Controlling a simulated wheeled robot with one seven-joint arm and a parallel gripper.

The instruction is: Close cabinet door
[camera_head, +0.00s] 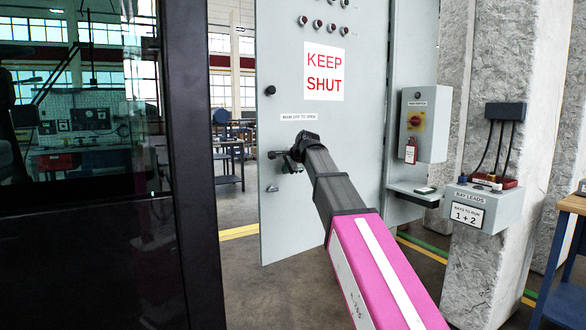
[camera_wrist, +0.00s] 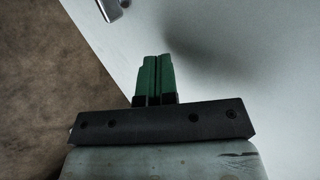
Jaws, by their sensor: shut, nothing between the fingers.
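The cabinet door (camera_head: 300,215) is a tall pale grey panel with a red KEEP SHUT sign (camera_head: 324,72) and a row of knobs at the top. It appears swung out, its left edge free in the open room and its right edge beside the grey cabinet body (camera_head: 412,45). My gripper (camera_head: 284,160) is close to the door's face near its left edge, below the small label; contact cannot be told. In the wrist view its green fingers (camera_wrist: 158,77) are together and empty, over the pale door surface (camera_wrist: 250,60). A metal fitting (camera_wrist: 112,9) shows at the top there.
A grey switch box (camera_head: 425,122) and small shelf (camera_head: 415,192) stick out right of the door. A BAY LEADS box (camera_head: 475,207) is on the concrete pillar. A dark framed machine (camera_head: 205,250) fills the left. Floor (camera_head: 250,285) is clear between machine and door.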

